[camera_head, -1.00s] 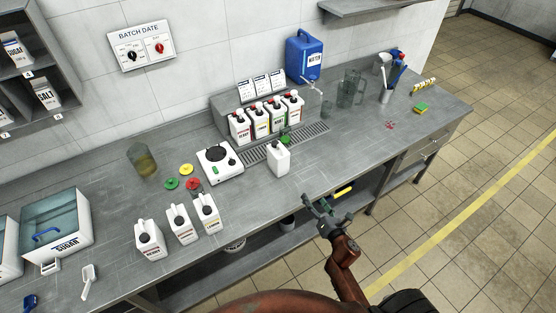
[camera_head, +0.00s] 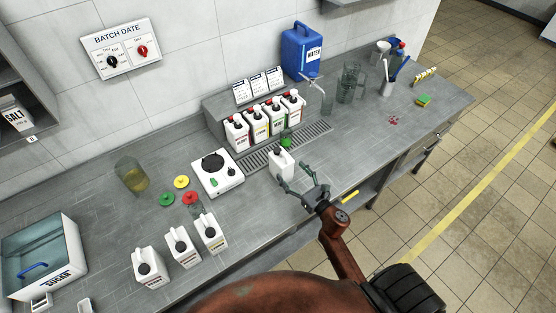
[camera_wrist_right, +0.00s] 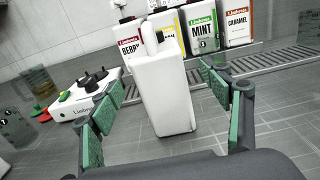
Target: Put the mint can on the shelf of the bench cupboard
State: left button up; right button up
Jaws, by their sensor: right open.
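A can labelled MINT (camera_wrist_right: 203,32) stands in the back row of flavour cans, between a yellow-labelled can and the CARAMEL can. In the head view the same green-labelled can (camera_head: 275,120) has a red cap. A plain white can (camera_head: 281,164) stands alone on the bench in front of that row, upright; no label shows on the side I see. It also fills the middle of the right wrist view (camera_wrist_right: 164,92). My right gripper (camera_head: 294,176) is open, its fingers spread at the near side of the white can. My left gripper is out of view. The cupboard shelf is not clearly visible.
Several white cans (camera_head: 180,247) stand at the front left. A blue water container (camera_head: 301,50) stands at the back.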

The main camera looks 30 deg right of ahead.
aim_at(289, 169)
jog(key=w, duration=0.4)
jog(key=shift+w+a+p, duration=0.2)
jog(key=shift+p, duration=0.15)
jog(key=shift+w+a+f, duration=0.15)
jog(key=shift+w, duration=1.35)
jog(key=c, duration=0.8)
grip_shut()
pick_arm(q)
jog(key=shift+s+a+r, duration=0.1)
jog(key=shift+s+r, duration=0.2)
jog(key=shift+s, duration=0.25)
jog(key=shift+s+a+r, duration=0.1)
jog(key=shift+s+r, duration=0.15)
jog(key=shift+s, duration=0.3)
